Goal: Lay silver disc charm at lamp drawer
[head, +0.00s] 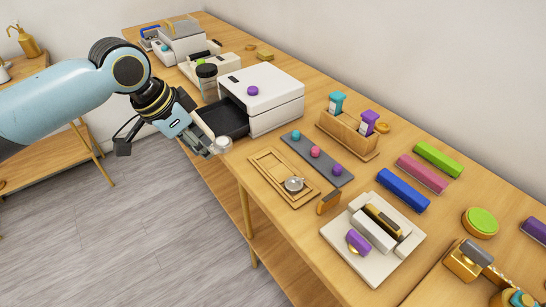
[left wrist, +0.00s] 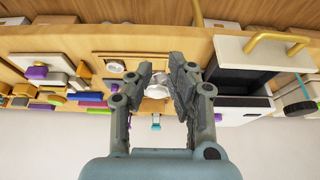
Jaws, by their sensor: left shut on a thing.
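My left gripper (head: 213,148) is shut on the silver disc charm (head: 223,144), a small pale round piece at its fingertips. It holds the charm just off the front corner of an open drawer (head: 224,119). The drawer has a dark, empty-looking inside and sticks out of a white box (head: 268,96) with a purple knob (head: 252,90). In the left wrist view the charm (left wrist: 157,89) shows between the fingers (left wrist: 159,85), with the dark drawer (left wrist: 243,80) to its right. I cannot see a lamp on the box. My right gripper is not in view.
A wooden tray (head: 262,166) with a round silver piece (head: 294,184) lies near the front edge. A grey strip with several coloured balls (head: 315,152) lies beside it. A dark-lidded jar (head: 207,82) stands behind the open drawer. Coloured bars (head: 403,190) fill the right side.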

